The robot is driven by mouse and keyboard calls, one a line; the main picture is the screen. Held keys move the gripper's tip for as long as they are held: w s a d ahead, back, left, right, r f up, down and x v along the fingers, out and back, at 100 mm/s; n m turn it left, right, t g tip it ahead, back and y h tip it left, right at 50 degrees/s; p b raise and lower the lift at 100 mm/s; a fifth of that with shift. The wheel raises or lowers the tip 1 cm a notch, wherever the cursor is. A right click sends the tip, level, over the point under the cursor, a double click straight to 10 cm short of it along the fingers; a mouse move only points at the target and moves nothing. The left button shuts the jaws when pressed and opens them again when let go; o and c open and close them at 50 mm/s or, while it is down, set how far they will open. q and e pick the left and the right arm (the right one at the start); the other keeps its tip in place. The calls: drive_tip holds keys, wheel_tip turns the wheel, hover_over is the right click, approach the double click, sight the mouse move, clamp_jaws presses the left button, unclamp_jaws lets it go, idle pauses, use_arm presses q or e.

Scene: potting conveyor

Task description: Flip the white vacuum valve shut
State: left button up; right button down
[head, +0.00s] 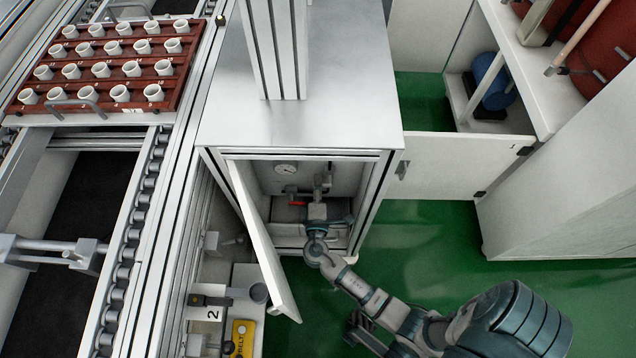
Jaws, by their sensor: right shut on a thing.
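My right gripper (318,218) reaches into the open cabinet from the lower right. It is shut on a small pale part that I take to be the handle of the white vacuum valve (317,210). The gripper hides much of the valve, so the exact angle of its handle cannot be told. Grey pipe fittings (322,184) rise just above it. A red handle (298,203) sits to the left of the gripper, apart from it.
A round gauge (286,168) is on the cabinet's back wall. The cabinet door (262,240) stands open on the left, close to the arm. A conveyor (135,240) with a red tray of white pots (105,88) is at left. Green floor (430,235) is clear at right.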

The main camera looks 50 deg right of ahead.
drive_tip(key=shift+a+f, duration=0.3)
drive_tip(key=c, duration=1.1)
unclamp_jaws()
drive_tip(key=shift+c, duration=0.2)
drive_tip(key=shift+r, duration=0.1)
drive_tip(key=v, duration=1.2)
